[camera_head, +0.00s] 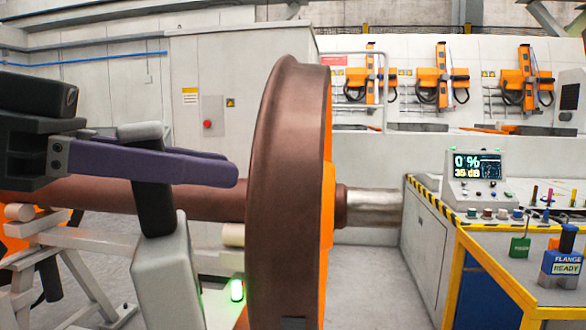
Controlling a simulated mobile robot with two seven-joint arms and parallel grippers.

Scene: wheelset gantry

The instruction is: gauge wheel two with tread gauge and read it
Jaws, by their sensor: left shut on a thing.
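A large wheel (285,200) with a brown rim and an orange face stands upright in the middle, on a horizontal axle (372,207). No number shows on it. My left gripper (230,168), with purple fingers, is shut on the black handle of a pale grey device (165,270), presumably the tread gauge. The device is upright, left of the wheel, and looks apart from it. The fingertips are close to the rim; contact cannot be told. No reading shows on the device's visible side. My right gripper is out of view.
A console (478,178) reading "0 %" and "35 dB" stands on the yellow-edged bench (470,240) at right. A blue block (563,268) labelled "FLANGE READY" and a green tag (520,246) are there too. A pale trestle (75,265) stands at left.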

